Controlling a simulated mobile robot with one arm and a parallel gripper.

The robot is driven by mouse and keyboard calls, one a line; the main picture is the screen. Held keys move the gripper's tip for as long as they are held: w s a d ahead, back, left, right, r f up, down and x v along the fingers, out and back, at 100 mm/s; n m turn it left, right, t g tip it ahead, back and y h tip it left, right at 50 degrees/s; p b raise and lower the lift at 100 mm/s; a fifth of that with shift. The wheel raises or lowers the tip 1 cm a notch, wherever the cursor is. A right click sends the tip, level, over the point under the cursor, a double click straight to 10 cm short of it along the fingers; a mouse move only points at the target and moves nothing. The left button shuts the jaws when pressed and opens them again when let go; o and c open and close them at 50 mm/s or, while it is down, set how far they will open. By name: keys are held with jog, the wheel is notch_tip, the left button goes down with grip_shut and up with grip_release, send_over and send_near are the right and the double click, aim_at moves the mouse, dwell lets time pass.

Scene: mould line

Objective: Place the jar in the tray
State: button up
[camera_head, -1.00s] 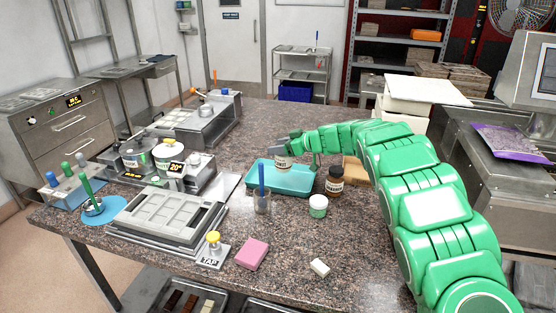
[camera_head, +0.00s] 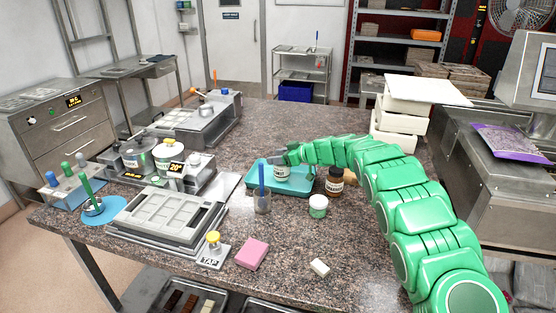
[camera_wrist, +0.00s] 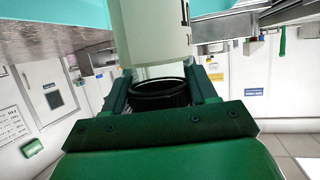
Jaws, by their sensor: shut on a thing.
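In the wrist view the white jar (camera_wrist: 150,35) sits between the two fingers, and the teal tray edge (camera_wrist: 215,8) shows at the top. Whether the jar's base touches the tray floor cannot be told.
A brown jar (camera_head: 335,182) and a green-and-white jar (camera_head: 318,206) stand to the tray's right and front. A cup with a blue-handled tool (camera_head: 262,200) stands in front.

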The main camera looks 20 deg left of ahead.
jog(key=shift+f, duration=0.5)
jog(key=o, duration=1.4)
jog(key=v, duration=1.2)
